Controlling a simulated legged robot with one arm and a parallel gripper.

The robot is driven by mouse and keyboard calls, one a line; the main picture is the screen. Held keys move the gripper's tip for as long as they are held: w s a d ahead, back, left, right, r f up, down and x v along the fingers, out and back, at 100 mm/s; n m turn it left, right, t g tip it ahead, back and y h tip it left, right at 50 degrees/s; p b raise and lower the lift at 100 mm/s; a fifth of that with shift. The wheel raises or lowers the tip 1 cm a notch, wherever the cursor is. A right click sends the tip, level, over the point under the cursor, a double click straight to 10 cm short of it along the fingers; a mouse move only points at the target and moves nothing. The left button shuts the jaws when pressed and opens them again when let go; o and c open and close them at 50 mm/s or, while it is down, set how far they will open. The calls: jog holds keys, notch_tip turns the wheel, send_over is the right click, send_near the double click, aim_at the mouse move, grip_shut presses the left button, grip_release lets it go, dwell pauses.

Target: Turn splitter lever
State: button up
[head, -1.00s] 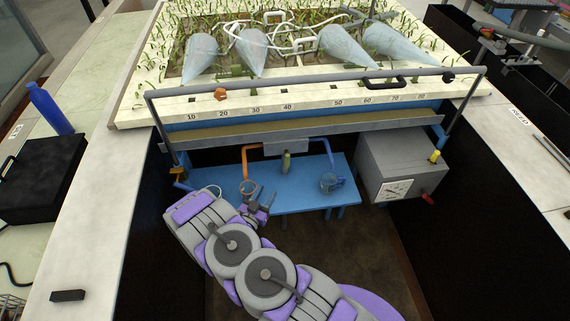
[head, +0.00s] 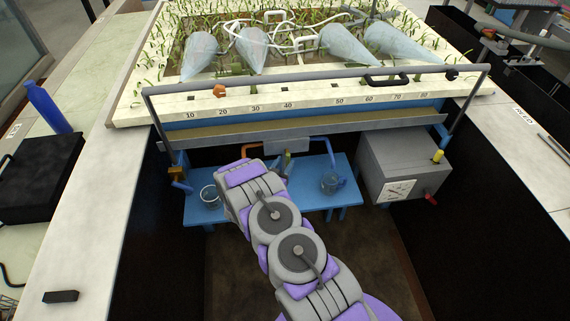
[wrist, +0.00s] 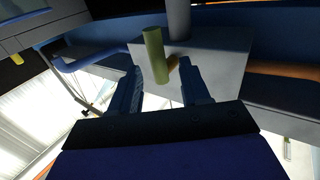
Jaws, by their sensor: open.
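The splitter lever, an olive-green cylindrical handle (wrist: 155,55), stands out from a grey box (wrist: 225,62) in the wrist view. My gripper (wrist: 162,82) is open, with its two dark fingers pointing at the box. The handle shows between the fingertips, nearer the left one, with gaps on both sides; I cannot tell if it is between them in depth. In the head view the grey splitter box (head: 272,143) is under the metal trough (head: 350,128).
A blue bench (head: 310,197) under the trough carries a glass beaker at left (head: 209,196) and another at right (head: 332,183). A grey box with a dial (head: 405,165) stands to the right. A grey rail (head: 320,78) runs across above. Dark side walls bound the space.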

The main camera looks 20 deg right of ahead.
jog(key=shift+w+d, duration=0.4)
jog(key=shift+d, duration=0.1)
jog(key=shift+c, duration=0.2)
grip_shut()
